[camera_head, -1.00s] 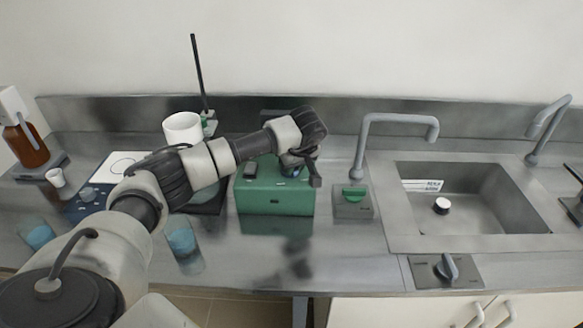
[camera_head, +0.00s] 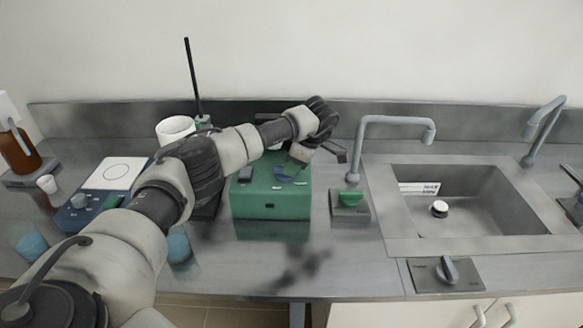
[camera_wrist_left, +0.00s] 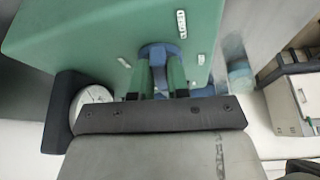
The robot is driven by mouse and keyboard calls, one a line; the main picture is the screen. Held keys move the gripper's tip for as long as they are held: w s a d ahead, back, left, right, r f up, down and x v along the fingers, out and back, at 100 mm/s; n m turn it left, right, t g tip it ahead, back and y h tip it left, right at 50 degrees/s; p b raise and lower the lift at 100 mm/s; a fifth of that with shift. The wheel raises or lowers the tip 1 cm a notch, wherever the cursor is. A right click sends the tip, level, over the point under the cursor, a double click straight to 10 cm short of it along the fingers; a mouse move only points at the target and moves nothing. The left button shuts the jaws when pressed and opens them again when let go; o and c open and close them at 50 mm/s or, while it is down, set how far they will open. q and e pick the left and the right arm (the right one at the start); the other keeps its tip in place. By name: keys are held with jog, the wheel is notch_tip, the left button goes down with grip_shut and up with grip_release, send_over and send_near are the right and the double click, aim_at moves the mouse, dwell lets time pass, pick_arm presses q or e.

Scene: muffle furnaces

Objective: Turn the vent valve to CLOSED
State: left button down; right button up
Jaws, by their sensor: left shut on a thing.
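A green box (camera_head: 270,205) stands on the steel counter, left of the sink. A blue valve handle (camera_head: 284,174) is on its top, partly hidden by my left gripper (camera_head: 293,163). In the left wrist view, the blue round valve (camera_wrist_left: 158,50) shows between the two fingers of the left gripper (camera_wrist_left: 160,75), which is shut on it. Small white labels (camera_wrist_left: 182,23) sit around the valve on the green surface (camera_wrist_left: 90,35); their words are too small to read. My right gripper is not in view.
A grey block with a green knob (camera_head: 351,199) and a grey tap (camera_head: 358,150) stand right of the box. A sink (camera_head: 470,200) is farther right. A white cup (camera_head: 175,128), stand rod (camera_head: 193,75) and blue hotplate (camera_head: 85,215) are left.

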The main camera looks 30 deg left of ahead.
pick_arm(q)
jog(key=shift+w+n, duration=0.1)
jog(key=shift+n, duration=0.8)
jog(key=shift+g+h, duration=0.3)
jog(key=c, duration=1.1)
grip_release()
jog(key=shift+a, duration=0.1)
jog(key=b+v, duration=0.2)
jog(key=v, duration=0.8)
jog(key=shift+d+r, duration=0.25)
jog(key=shift+r, duration=0.05)
jog(key=shift+w, duration=0.15)
